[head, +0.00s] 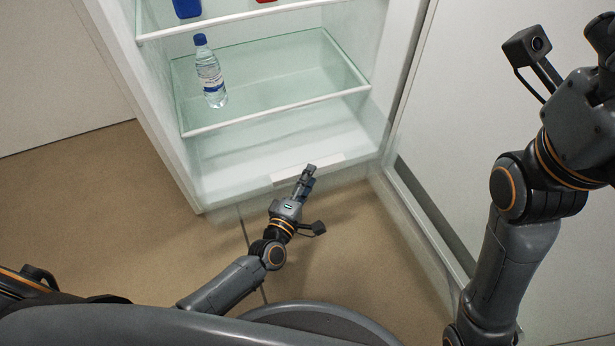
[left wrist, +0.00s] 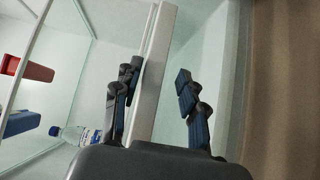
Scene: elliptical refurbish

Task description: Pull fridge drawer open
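The fridge drawer (head: 240,182) is a clear bin at the bottom of the open fridge, with a white handle strip (head: 333,160) along its front top edge. My left gripper (head: 307,175) is at the middle of this strip. In the left wrist view, its two fingers (left wrist: 158,92) stand apart on either side of the white strip (left wrist: 154,70). The strip lies close to the left finger, and a gap shows to the right finger. Contact is unclear. My right gripper (head: 604,45) is raised at the right edge, partly cut off, away from the fridge.
A water bottle (head: 210,75) with a blue cap stands on the glass shelf (head: 290,75) above the drawer. Blue (head: 187,8) and red items sit on the upper shelf. The open fridge door (head: 430,215) is on the right. Brown floor (head: 90,210) is clear at left.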

